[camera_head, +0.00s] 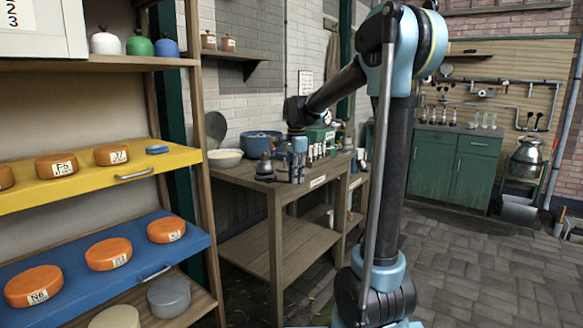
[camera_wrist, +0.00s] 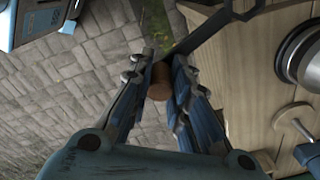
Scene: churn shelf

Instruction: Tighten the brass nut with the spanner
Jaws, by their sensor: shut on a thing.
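In the wrist view, my gripper (camera_wrist: 164,72) is shut on a brown cylindrical handle (camera_wrist: 158,84). The dark spanner (camera_wrist: 208,30) runs from between the fingers to the upper right, over the table edge, its forked head at the top of the picture. The handle and spanner appear to be one piece, though the join is partly hidden by the fingers. In the head view, my gripper (camera_head: 298,172) points down at the table's front edge; the spanner is too small to tell there. I cannot make out the brass nut in either view.
The wooden table (camera_head: 240,176) holds a grey metal fitting (camera_head: 264,167) left of my gripper, a white bowl (camera_head: 225,158), a blue pot (camera_head: 262,142) and a green box (camera_head: 320,134). A round metal part (camera_wrist: 305,60) shows at right. A shelf with orange wheels stands left.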

